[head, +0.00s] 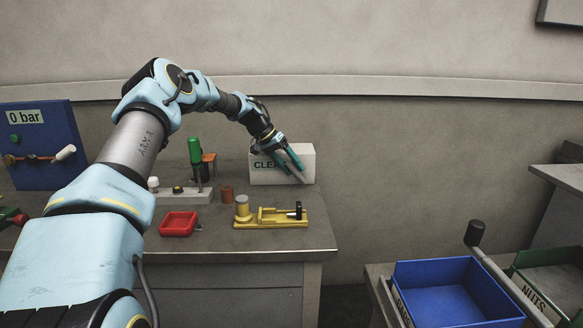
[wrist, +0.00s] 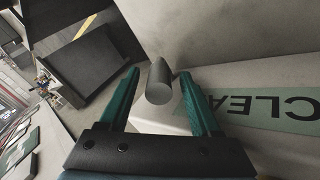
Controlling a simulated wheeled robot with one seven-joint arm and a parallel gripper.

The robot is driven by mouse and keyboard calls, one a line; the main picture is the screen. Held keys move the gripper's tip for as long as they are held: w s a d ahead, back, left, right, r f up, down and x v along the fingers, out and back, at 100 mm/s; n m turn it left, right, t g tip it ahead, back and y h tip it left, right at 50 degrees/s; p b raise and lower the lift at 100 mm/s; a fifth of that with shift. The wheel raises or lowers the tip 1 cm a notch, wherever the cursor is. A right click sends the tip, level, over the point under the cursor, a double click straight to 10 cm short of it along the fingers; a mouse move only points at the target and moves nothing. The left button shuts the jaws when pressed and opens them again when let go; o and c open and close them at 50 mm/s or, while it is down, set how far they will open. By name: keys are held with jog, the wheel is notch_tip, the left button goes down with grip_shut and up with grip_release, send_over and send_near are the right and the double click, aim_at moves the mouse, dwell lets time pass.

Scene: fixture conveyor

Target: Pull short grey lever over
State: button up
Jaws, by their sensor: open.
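The short grey lever (wrist: 159,86) shows in the wrist view as a rounded grey cylinder with its end toward the camera. It stands between the two teal fingers of my gripper (wrist: 158,74), nearer the right finger, with a gap to the left one. In the head view my gripper (head: 294,166) is open and angled down in front of the white box (head: 308,165) with a green "CLEA..." label. The rest of the label is hidden by the gripper. The box's label also shows upside down in the wrist view (wrist: 275,108).
A blue "0 bar" panel (head: 45,135) is at left. A blue bin (head: 455,290) is at lower right.

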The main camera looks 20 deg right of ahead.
jog(key=b+v, duration=0.2)
jog(key=v, duration=0.8)
jog(key=shift+a+r, duration=0.2)
jog(key=shift+r, duration=0.15)
jog(key=s+a+f+n+t+y, duration=0.1)
jog(key=s+a+f+n+y, duration=0.1)
jog(key=s+a, duration=0.8)
jog(key=s+a+f+n+t+y, duration=0.1)
jog(key=s+a+f+n+y, duration=0.1)
jog(key=s+a, duration=0.9)
jog(key=s+a+f+n+t+y, duration=0.1)
jog(key=s+a+f+n, duration=0.3)
jog(key=s+a, duration=0.6)
jog(key=shift+s+a+n+t+y, duration=0.35)
jog(key=shift+s+n+y, duration=0.2)
jog(key=shift+y, duration=0.25)
